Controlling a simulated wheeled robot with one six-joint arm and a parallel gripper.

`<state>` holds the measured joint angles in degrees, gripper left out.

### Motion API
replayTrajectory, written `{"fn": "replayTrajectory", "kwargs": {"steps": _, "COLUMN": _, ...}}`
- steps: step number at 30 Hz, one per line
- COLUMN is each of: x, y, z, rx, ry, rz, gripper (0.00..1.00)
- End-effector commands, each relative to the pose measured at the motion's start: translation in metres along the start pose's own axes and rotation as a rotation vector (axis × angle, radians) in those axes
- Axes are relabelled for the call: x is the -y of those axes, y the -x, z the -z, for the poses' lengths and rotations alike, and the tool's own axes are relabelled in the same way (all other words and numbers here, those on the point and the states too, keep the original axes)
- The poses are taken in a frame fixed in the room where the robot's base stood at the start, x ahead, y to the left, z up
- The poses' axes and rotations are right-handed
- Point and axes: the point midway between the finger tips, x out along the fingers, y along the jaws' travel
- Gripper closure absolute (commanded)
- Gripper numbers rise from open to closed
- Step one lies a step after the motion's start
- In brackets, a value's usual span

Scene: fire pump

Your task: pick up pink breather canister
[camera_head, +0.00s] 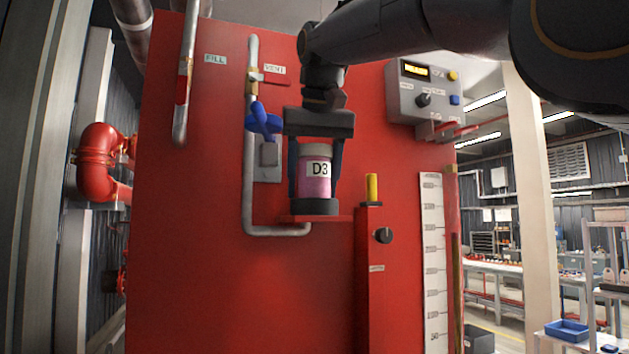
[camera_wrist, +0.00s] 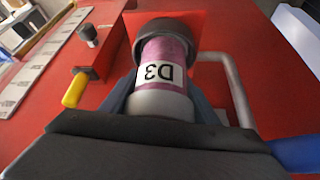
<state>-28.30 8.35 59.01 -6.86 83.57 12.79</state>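The pink breather canister (camera_head: 317,185) stands upright on a small red shelf (camera_head: 290,218) on the front of the red tank. It has a grey top, a dark base and a white label reading D3. My gripper (camera_head: 317,180) points down over it, with one finger on each side of the canister. In the wrist view the canister (camera_wrist: 165,72) lies between the fingers (camera_wrist: 163,100). Whether the fingers touch its sides is hard to see.
A blue valve handle (camera_head: 263,119) and grey pipe (camera_head: 248,190) are close left of the gripper. A yellow-topped post (camera_head: 372,188) with a black knob (camera_head: 383,235) stands close right. A grey control box (camera_head: 428,88) is at upper right.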

Motion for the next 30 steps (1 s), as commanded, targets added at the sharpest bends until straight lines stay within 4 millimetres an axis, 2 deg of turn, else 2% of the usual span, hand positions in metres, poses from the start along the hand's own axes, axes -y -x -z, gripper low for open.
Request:
{"fn": "replayTrajectory", "kwargs": {"steps": 1, "x": 0.0, "y": 0.0, "z": 0.0, "rx": 0.0, "ry": 0.0, "rz": 0.0, "gripper": 0.57}}
{"fn": "replayTrajectory", "kwargs": {"steps": 4, "x": 0.0, "y": 0.0, "z": 0.0, "rx": 0.0, "ry": 0.0, "rz": 0.0, "gripper": 0.74}}
{"fn": "replayTrajectory", "kwargs": {"steps": 5, "x": 0.0, "y": 0.001, "z": 0.0, "rx": -0.001, "ry": 0.0, "rz": 0.0, "gripper": 0.76}}
{"fn": "replayTrajectory", "kwargs": {"steps": 17, "x": 0.0, "y": 0.004, "z": 0.003, "rx": -0.003, "ry": 0.0, "rz": 0.001, "gripper": 0.76}}
{"fn": "replayTrajectory", "kwargs": {"steps": 30, "x": 0.0, "y": 0.031, "z": 0.019, "rx": -0.003, "ry": 0.0, "rz": 0.001, "gripper": 0.76}}
